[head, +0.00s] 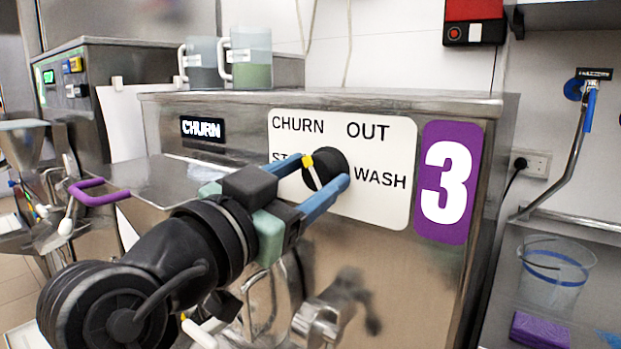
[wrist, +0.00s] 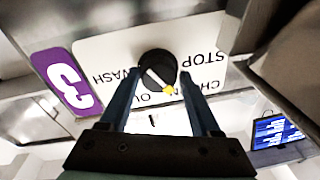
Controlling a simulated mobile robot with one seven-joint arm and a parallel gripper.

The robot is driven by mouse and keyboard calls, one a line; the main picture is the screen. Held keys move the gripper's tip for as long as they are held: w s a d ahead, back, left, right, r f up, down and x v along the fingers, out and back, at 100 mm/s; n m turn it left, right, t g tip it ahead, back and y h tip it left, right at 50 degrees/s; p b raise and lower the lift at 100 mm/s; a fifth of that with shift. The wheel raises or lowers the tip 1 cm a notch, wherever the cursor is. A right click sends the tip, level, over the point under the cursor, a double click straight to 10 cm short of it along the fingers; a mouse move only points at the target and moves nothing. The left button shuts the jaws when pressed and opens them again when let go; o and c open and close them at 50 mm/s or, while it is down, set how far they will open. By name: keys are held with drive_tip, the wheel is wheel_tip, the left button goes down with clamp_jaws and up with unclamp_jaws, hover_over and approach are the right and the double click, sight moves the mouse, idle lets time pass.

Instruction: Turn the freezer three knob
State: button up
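The freezer three knob (head: 331,163) is a round black dial with a white line and a yellow tip. It sits on a white label plate (head: 385,215) marked CHURN, OUT, STOP and WASH, beside a purple panel (head: 448,182) with a white 3. The yellow tip points up and left, towards CHURN. My gripper (head: 325,171) has its blue fingers spread, one on each side of the knob. In the wrist view, which is upside down, the knob (wrist: 157,66) lies between the fingertips with what look like small gaps. One finger partly covers STOP in the head view.
A lit display (head: 203,129) on the freezer front reads CHURN. Two jugs (head: 250,57) stand on the freezer top. A steel outlet fitting (head: 318,322) sticks out below the plate. A clear bucket (head: 556,272) and a purple block (head: 540,329) stand at the right.

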drive_tip(key=o, duration=0.3)
drive_tip(key=shift+w+d, duration=0.1)
drive_tip(key=shift+d, duration=0.05)
drive_tip(key=b+v, duration=0.1)
drive_tip(key=v, duration=1.2)
drive_tip(key=shift+b, duration=0.35)
